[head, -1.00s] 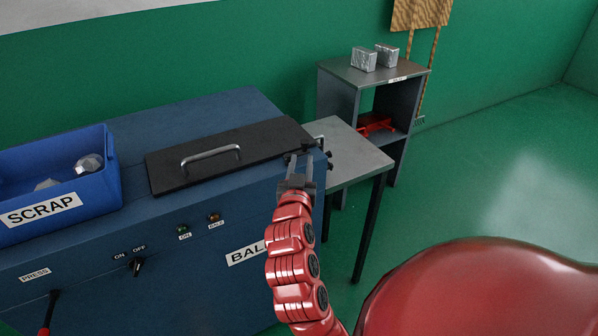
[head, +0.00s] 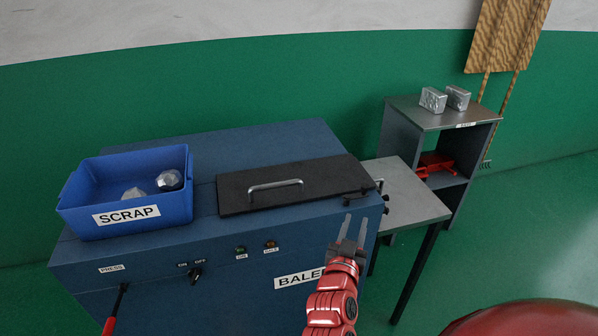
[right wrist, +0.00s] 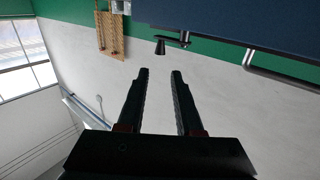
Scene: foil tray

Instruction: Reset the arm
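My right arm is red and comes up from the bottom of the head view. Its gripper (head: 354,228) is open and empty, in front of the blue baler (head: 230,290) near its right front corner. In the right wrist view the two dark fingers (right wrist: 159,75) stand apart with nothing between them. The baler's black lid (head: 320,180) with its silver handle lies flat on top, beyond the gripper. My left gripper does not show in the head view.
A blue SCRAP bin (head: 75,200) with foil lumps stands on the baler's left. A grey side table (head: 415,207) adjoins the right end. A shelf (head: 420,112) behind it holds two foil blocks (head: 433,99) and a red object below (head: 436,164). A red-handled press lever (head: 110,324) is at lower left.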

